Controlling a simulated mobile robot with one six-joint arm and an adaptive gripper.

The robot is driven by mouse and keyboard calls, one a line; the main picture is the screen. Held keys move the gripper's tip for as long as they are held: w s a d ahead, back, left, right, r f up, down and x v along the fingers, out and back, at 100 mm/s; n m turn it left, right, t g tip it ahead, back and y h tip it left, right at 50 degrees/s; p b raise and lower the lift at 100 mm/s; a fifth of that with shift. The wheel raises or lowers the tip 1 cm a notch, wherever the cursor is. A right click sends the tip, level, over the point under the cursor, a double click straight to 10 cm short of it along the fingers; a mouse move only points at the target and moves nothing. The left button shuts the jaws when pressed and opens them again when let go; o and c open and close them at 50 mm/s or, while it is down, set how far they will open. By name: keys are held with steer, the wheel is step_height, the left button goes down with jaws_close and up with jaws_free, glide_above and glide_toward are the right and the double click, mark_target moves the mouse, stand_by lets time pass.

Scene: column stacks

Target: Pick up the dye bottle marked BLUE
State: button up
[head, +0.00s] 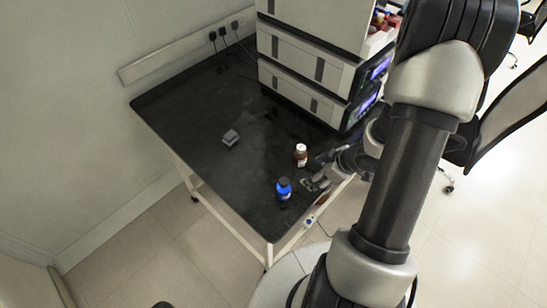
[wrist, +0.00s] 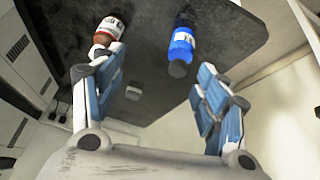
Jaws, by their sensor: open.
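The blue bottle (head: 284,190) stands upright on the black table top (head: 185,122) near its front edge. In the wrist view the blue bottle (wrist: 182,42) shows a white label with marks too small to read. My gripper (head: 318,183) is low over the table, just right of the blue bottle, and nothing is between its jaws. In the wrist view my gripper (wrist: 144,72) is open; the blue bottle appears beyond the fingertips, nearer the right finger. I cannot tell whether anything touches.
A brown bottle with a white cap (head: 300,155) stands behind the blue one, close to my gripper; in the wrist view the brown bottle (wrist: 108,32) is beyond the left finger. A small grey block (head: 230,137) lies left. A stacked instrument (head: 308,75) stands behind.

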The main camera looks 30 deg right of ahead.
mark_target(290, 188)
steer(key=shift+y, duration=0.8)
steer(key=b+x, duration=0.1)
steer(key=x, duration=0.3)
steer(key=s+a+b+x, duration=0.1)
steer(key=b+x, duration=0.1)
steer(key=x, duration=0.2)
steer(key=a+b+x, duration=0.1)
steer(key=b+x, duration=0.1)
steer(key=x, duration=0.2)
steer(key=shift+s+f, duration=0.3)
steer(key=shift+a+b+x, duration=0.15)
steer(key=shift+b+x, duration=0.8)
steer(key=shift+x, duration=0.65)
steer(key=shift+a+b+x, duration=0.1)
steer(key=shift+b+x, duration=0.8)
steer(key=shift+x, duration=0.65)
steer(key=shift+w+r, duration=0.15)
steer(key=shift+r, duration=0.1)
steer(key=shift+c, duration=0.3)
steer(key=c, duration=1.2)
